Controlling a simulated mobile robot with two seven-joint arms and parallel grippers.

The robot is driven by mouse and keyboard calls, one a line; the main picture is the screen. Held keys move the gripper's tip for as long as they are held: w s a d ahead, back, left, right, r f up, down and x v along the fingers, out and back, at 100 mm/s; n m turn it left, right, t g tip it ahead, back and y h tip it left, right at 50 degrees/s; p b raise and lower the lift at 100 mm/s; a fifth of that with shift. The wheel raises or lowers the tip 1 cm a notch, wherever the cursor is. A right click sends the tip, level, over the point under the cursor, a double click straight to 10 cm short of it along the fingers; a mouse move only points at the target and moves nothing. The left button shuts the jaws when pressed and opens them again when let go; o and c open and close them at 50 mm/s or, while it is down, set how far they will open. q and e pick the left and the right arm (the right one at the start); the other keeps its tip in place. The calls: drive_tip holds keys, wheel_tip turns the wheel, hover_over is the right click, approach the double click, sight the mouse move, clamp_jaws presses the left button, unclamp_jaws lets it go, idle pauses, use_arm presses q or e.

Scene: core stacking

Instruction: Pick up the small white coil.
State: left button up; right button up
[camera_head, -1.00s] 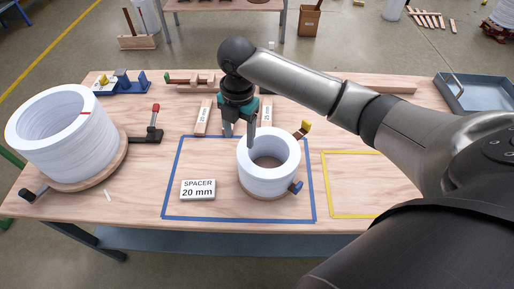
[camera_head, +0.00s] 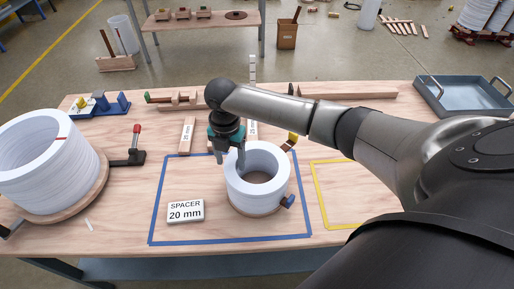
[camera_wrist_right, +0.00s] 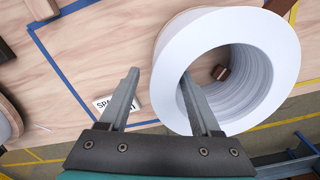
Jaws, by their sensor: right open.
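The small white coil (camera_head: 236,190) stands upright on a thin round wooden base inside the blue taped rectangle. It shows large in the right wrist view (camera_wrist_right: 285,50), with its open hole facing the camera. My right gripper (camera_head: 230,163) points down at the coil's left side, open and empty. In the right wrist view the gripper (camera_wrist_right: 158,76) has one finger outside the coil's wall, over the wood. The other finger lies over the inner edge of the hole. How deep the fingertips reach is hard to tell. My left gripper is not in view.
A white label (camera_head: 185,211) reading "SPACER 20 mm" lies left of the coil. A large white coil (camera_head: 45,165) is at left. A yellow taped rectangle (camera_head: 320,190) lies right, partly behind my arm.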

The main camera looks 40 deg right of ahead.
drive_tip(key=f, duration=0.3)
drive_tip(key=f+b, duration=0.1)
drive_tip(key=f, duration=0.1)
drive_tip(key=shift+s+d, duration=0.2)
drive_tip(key=shift+s, duration=0.1)
clamp_jaws()
drive_tip(key=shift+r, duration=0.1)
idle(0.9)
